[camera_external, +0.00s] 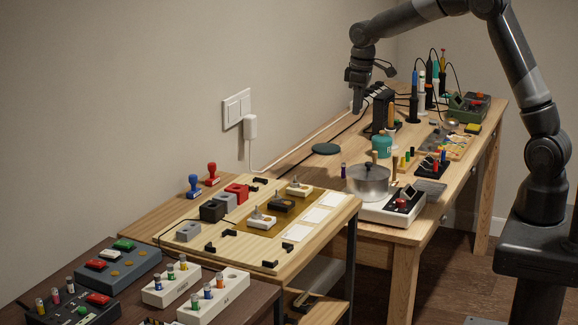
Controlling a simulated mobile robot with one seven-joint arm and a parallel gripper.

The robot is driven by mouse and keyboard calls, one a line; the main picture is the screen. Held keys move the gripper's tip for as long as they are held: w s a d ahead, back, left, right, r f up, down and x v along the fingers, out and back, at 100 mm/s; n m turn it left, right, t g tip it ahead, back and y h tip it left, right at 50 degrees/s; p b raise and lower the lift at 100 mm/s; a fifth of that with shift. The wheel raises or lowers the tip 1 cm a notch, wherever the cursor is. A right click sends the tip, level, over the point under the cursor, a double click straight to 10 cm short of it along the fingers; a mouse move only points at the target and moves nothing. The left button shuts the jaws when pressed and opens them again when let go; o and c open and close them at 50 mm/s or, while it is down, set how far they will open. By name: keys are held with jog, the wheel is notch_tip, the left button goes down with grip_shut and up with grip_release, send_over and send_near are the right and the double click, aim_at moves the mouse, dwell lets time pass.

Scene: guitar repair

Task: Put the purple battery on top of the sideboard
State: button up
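A small upright cylinder with a dark purple-blue body (343,170) stands on the wooden workbench (455,190), left of the metal pot; it looks like the purple battery. The dark brown surface (95,250) at the lower left is possibly the sideboard; it carries battery holders and several upright batteries. My gripper (358,108) points down above the back of the workbench, near the wall, up and to the right of the purple cylinder and well apart from it. Its fingers are too small to tell whether they are open, and nothing is visible below them.
A metal pot (368,182) sits on a white hot plate (393,208) at the workbench's front left. A light wooden table (165,208) with a fixture board stands between workbench and dark surface. Tool stands (380,110) rise near my gripper. A cable runs to the wall plug (250,127).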

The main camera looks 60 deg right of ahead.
jog(key=s+a+r+t, duration=0.1)
jog(key=s+r, duration=0.3)
jog(key=s, duration=0.4)
jog(key=s+a+r+m+t, duration=0.1)
jog(key=s+a+r, duration=0.3)
jog(key=s, duration=0.5)
jog(key=s+a+r+t, duration=0.1)
jog(key=s+a+r, duration=0.2)
jog(key=s, duration=0.5)
jog(key=shift+s+r+m, duration=0.3)
jog(key=shift+s+r, duration=0.05)
jog(key=shift+r, duration=0.5)
jog(key=shift+m+t, duration=0.3)
jog(key=shift+t, duration=0.5)
jog(key=s, duration=0.2)
jog(key=s+a+f, duration=0.1)
jog(key=s, duration=0.2)
jog(key=s+f, duration=0.1)
jog(key=s, duration=0.2)
jog(key=shift+s+a, duration=0.2)
jog(key=shift+a, duration=0.1)
jog(key=shift+o, duration=0.5)
jog(key=shift+s+f, duration=0.1)
jog(key=shift+s, duration=0.15)
